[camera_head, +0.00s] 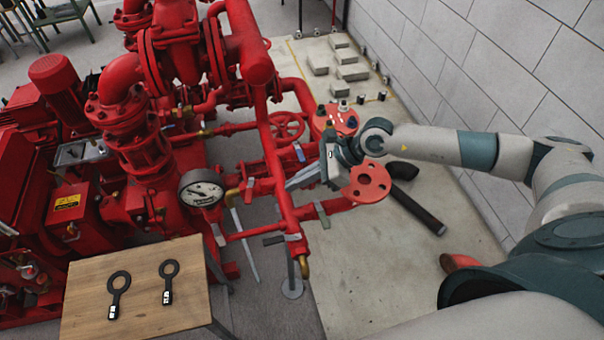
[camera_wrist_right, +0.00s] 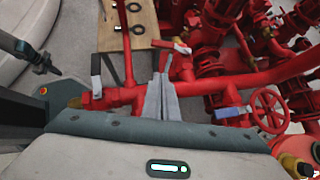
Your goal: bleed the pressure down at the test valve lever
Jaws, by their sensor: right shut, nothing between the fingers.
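My right gripper (camera_head: 290,185) is shut and empty, beside the red vertical pipe (camera_head: 276,170). In the right wrist view its closed fingers (camera_wrist_right: 164,78) reach over the red pipework. Several small valve levers are near; I cannot tell which is the test valve lever. A grey lever (camera_head: 274,240) sits low on the pipe above a brass outlet (camera_head: 303,267); a grey lever (camera_wrist_right: 96,66) stands left of the fingers in the wrist view. Another lever (camera_wrist_right: 181,46) is just beyond the fingertips, apart or touching unclear. A blue-grey lever (camera_wrist_right: 231,112) is to their right.
A pressure gauge (camera_head: 201,188) stands left of the pipe. A wooden table (camera_head: 190,300) holds two black ring-ended tools. A red handwheel (camera_head: 287,126) and red flange (camera_head: 367,182) are close to my right arm. A tiled wall (camera_head: 500,65) bounds the right.

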